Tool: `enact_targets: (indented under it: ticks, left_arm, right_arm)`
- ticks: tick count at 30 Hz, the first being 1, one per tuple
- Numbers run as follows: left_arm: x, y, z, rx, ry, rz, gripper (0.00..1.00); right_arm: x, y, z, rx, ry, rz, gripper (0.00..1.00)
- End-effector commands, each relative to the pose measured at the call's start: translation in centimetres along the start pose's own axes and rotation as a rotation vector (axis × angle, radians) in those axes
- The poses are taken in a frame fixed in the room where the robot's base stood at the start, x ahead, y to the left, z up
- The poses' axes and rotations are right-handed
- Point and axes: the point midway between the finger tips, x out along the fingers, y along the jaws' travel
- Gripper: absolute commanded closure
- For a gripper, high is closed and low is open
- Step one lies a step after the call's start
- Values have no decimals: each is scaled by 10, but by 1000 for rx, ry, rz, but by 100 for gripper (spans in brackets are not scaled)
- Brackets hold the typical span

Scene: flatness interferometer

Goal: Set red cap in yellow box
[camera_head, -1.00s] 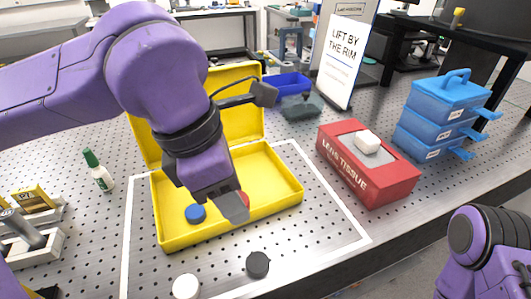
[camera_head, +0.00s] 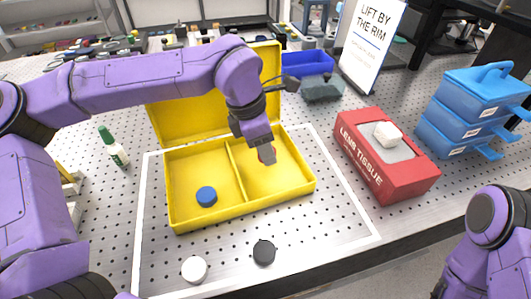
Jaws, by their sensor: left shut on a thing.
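The yellow box (camera_head: 190,223) lies open on the table, its lid raised at the back and a divider splitting it into two compartments. A blue cap (camera_head: 206,196) lies in the left compartment. My left gripper (camera_head: 268,160) is over the right compartment, shut on the red cap (camera_head: 264,153), which is mostly hidden behind the fingers. I cannot tell whether the cap touches the box floor. My right arm shows at the lower right, but its gripper is out of view.
A white cap (camera_head: 194,269) and a black cap (camera_head: 264,252) lie in front of the box. A red lens tissue box (camera_head: 380,180) and blue stacked drawers (camera_head: 465,115) stand right. A blue bin (camera_head: 306,64) is behind.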

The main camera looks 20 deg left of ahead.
Motion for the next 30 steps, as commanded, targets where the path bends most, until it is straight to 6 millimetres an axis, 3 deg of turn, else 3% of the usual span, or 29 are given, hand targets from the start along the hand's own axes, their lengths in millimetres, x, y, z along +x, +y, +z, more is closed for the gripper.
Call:
enact_targets:
  ticks: [7,18,19,21,30]
  left_arm:
    - [37,7,-8,-1,1,-3,86]
    - [42,7,-10,-1,0,-1,86]
    - [42,7,-10,-1,0,-1,52]
    - [42,7,-10,-1,0,-1,33]
    - [39,7,-9,-1,-1,-1,33]
  right_arm:
    - [-1,0,0,0,0,0,57]
    - [0,0,0,0,0,0,57]
    - [0,0,0,0,0,0,57]
    - [0,0,0,0,0,0,57]
    - [-1,0,0,0,0,0,57]
